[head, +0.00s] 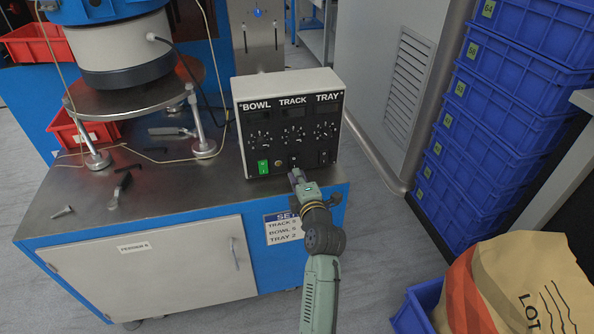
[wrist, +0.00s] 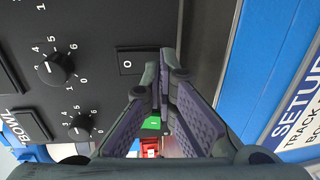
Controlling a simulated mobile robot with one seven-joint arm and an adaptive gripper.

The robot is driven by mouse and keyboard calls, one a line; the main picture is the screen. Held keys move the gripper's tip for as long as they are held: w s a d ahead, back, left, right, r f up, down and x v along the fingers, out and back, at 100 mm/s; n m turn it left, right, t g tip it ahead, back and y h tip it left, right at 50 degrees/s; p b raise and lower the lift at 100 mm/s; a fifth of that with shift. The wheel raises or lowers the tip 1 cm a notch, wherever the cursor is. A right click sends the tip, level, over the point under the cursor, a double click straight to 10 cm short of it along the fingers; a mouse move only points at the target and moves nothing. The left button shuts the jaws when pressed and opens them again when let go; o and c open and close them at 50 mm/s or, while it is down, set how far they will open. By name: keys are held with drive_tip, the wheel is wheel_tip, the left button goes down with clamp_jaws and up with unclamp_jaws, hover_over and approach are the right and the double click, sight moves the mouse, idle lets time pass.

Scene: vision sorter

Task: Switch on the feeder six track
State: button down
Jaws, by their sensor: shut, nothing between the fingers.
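The feeder control box (head: 289,92) stands on the steel bench, labelled BOWL, TRACK and TRAY. The track switch (wrist: 130,62) is a black, unlit rocker with an O mark in the wrist view; in the head view my gripper partly covers it. The track knob (wrist: 55,68) is beside it. The bowl switch (head: 263,167) glows green; it also shows between my fingers in the wrist view (wrist: 150,122). The tray switch (head: 323,157) is dark. My gripper (head: 295,174) is shut and empty, fingertips beside the track switch; contact cannot be told.
A feeder bowl (head: 122,50) on a round stand is at the left. Loose tools (head: 120,186) lie on the bench (head: 180,193). A setup card (head: 282,228) is on the bench front. Blue crates (head: 500,110) are stacked at the right. A paper sack (head: 510,285) is at lower right.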

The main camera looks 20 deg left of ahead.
drive_tip(key=shift+w+a, duration=0.25)
drive_tip(key=shift+w, duration=0.05)
drive_tip(key=shift+f, duration=0.1)
drive_tip(key=b, duration=0.2)
drive_tip(key=f+b, duration=0.1)
drive_tip(key=b, duration=0.1)
drive_tip(key=shift+w+a, duration=0.1)
drive_tip(key=shift+w, duration=0.2)
drive_tip(key=shift+a+r+t+y, duration=0.1)
drive_tip(key=shift+r+t+y, duration=0.2)
drive_tip(key=shift+r, duration=0.15)
